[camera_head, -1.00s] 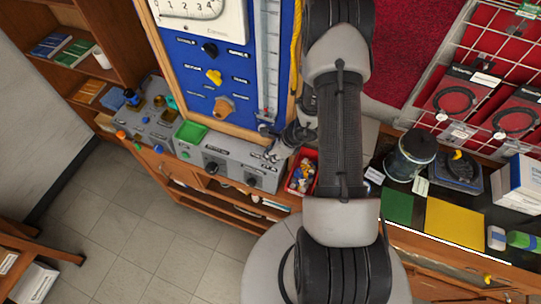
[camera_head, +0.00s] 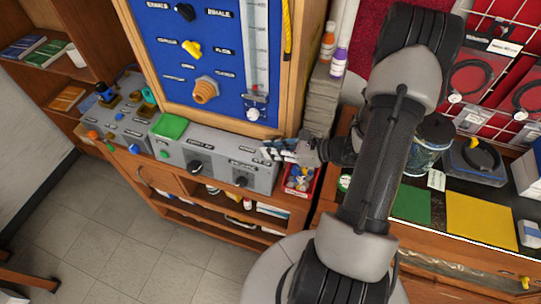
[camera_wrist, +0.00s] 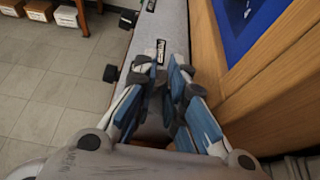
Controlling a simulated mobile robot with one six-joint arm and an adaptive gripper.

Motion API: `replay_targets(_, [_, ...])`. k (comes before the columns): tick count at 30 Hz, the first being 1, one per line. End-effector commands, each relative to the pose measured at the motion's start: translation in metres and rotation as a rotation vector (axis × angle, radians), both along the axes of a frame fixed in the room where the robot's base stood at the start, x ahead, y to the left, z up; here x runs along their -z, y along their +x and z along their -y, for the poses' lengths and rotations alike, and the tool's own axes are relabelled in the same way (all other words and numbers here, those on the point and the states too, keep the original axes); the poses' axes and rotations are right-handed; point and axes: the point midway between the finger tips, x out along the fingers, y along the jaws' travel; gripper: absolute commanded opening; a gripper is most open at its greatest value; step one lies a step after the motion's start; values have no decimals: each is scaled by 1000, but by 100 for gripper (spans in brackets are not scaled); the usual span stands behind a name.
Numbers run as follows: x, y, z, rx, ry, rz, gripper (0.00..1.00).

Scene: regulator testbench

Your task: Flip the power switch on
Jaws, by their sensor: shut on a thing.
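A grey control box (camera_head: 215,158) with black knobs and a green pad stands under the blue panel. It also shows in the wrist view (camera_wrist: 160,22). My gripper (camera_head: 268,151) is at the box's right end, low over its top near a small label. In the wrist view a dark label (camera_wrist: 160,50) with light lettering lies just beyond my fingertips (camera_wrist: 172,72). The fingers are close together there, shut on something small. The power switch itself is hidden by the fingers, and its position cannot be told.
The blue panel (camera_head: 205,65) in its wooden frame (camera_head: 290,100) rises close behind my gripper. A red bin (camera_head: 313,182) of small parts sits right of the box. A jar (camera_head: 428,150) and green and yellow mats (camera_head: 480,222) lie farther right.

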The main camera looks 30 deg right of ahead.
Motion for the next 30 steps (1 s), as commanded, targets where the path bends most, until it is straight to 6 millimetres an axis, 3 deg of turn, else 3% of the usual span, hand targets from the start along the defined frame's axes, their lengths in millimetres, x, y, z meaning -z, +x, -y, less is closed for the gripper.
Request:
replay_targets(23, [3, -3, 2, -1, 60, 75, 0])
replay_targets(24, [3, -3, 2, -1, 60, 75, 14])
replay_targets(30, [3, -3, 2, -1, 60, 75, 27])
